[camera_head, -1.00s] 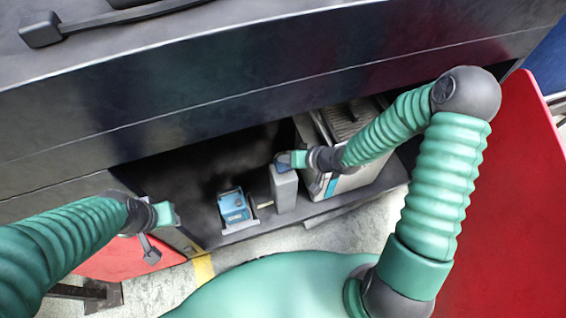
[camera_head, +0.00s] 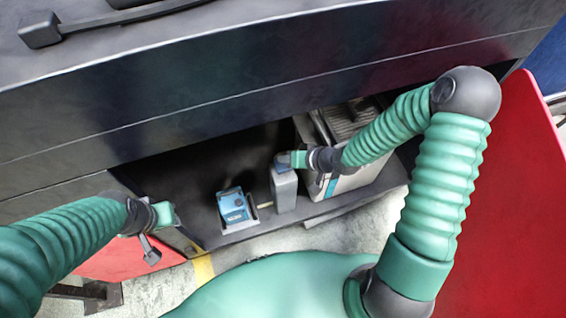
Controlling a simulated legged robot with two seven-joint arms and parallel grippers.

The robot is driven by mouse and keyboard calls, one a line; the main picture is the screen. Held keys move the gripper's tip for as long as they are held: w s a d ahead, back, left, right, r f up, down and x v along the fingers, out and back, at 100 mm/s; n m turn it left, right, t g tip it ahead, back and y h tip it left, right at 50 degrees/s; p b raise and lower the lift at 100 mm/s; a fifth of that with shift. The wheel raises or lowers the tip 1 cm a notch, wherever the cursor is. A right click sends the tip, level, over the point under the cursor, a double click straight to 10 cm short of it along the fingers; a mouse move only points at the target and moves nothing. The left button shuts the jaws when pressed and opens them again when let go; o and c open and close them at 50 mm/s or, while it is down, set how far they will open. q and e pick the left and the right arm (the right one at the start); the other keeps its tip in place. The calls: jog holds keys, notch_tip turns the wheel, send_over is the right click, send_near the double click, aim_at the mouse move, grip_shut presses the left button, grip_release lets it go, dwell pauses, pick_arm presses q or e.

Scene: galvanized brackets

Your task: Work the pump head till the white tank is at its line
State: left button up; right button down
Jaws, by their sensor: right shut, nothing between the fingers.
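My right gripper (camera_head: 284,160) is shut with nothing between its fingers, at the top of an upright pale grey block (camera_head: 284,190).
A pale ribbed unit (camera_head: 347,120) stands right of the block, partly behind my right arm. A dark panel (camera_head: 250,80) overhangs the recess. A red panel (camera_head: 515,200) stands at the right. A dark knobbed part (camera_head: 150,253) hangs below my left gripper. The dark recess floor left of the blue box is clear.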

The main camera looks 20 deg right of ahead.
aim_at(285, 167)
jog(key=shift+f, duration=0.1)
dwell(0.4)
jog(key=shift+f, duration=0.25)
jog(key=shift+s+f+b, duration=0.1)
jog(key=shift+f+b, duration=0.5)
jog(key=shift+f, duration=0.7)
dwell(1.0)
jog(key=shift+s+a+f, duration=0.1)
jog(key=shift+s+f, duration=0.2)
jog(key=shift+f, duration=0.05)
dwell(0.6)
jog(key=shift+w+r+p, duration=0.2)
jog(key=shift+r+p, duration=0.6)
jog(key=shift+p, duration=0.15)
jog(key=shift+w+r+p, duration=0.15)
jog(key=shift+r+p, duration=0.8)
jog(key=shift+p, duration=0.05)
